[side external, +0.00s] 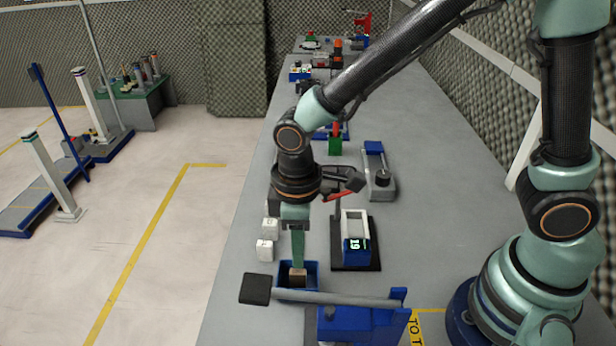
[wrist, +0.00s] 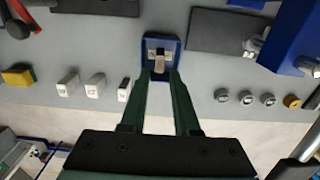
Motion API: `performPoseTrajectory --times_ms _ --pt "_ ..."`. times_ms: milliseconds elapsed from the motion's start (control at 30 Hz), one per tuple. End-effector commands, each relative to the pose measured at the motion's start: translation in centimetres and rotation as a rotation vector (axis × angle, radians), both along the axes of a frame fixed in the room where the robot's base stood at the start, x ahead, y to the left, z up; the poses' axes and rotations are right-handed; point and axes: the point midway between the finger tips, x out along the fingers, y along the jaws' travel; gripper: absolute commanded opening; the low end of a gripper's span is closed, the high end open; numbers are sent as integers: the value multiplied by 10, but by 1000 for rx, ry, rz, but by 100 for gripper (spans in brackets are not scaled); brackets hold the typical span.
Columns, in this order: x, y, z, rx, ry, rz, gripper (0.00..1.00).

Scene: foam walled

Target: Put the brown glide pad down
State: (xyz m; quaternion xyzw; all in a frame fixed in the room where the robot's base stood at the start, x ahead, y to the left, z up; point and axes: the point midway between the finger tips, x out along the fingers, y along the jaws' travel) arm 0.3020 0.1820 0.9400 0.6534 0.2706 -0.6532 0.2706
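The brown glide pad (side external: 297,278) is a small brown block at the tips of my gripper (side external: 298,268) in the side external view. My gripper points straight down, its green fingers closed on the pad. In the wrist view the fingertips (wrist: 160,76) come together at the pad (wrist: 159,62), which shows as a small tan piece. The pad is over or inside a small blue tray (side external: 312,267); I cannot tell whether it touches the floor. The blue tray in the wrist view (wrist: 176,42) has pale pieces around the pad.
White blocks (side external: 265,249) stand left of the tray. A dark-ended grey bar (side external: 330,298) and blue machine (side external: 362,323) are close in front. Several round pieces (wrist: 245,98) lie right in the wrist view.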

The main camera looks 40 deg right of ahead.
Motion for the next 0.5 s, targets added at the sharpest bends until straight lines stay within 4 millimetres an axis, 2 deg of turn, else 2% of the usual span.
performPoseTrajectory --times_ms 33,200,500 --pt "2 1 13 4 -7 0 30" --pt "1 0 44 3 -4 0 30" --pt "1 -4 71 5 -8 -15 30"
